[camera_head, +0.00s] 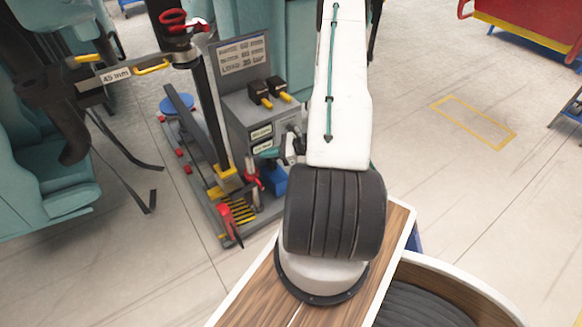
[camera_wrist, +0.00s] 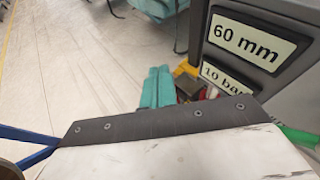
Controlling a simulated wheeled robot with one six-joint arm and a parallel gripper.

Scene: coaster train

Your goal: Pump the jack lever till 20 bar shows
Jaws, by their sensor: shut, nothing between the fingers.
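The jack unit is a grey cabinet (camera_head: 238,112) on a low base, left of centre in the head view. Two label plates sit on its front; in the wrist view one reads "60 mm" (camera_wrist: 253,40) and the lower one, partly hidden, appears to read "10 bar" (camera_wrist: 228,80). My gripper (camera_wrist: 157,88) shows two teal fingers close together, shut and empty, just left of the lower plate. In the head view its teal tip (camera_head: 268,153) is near the cabinet front. A red-handled part (camera_head: 232,224) stands low by the base; I cannot tell which part is the lever.
Teal coaster seats (camera_head: 55,195) stand at left. A wood-topped surface (camera_head: 398,222) lies below my arm. The floor at right is open around a yellow rectangle (camera_head: 475,122).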

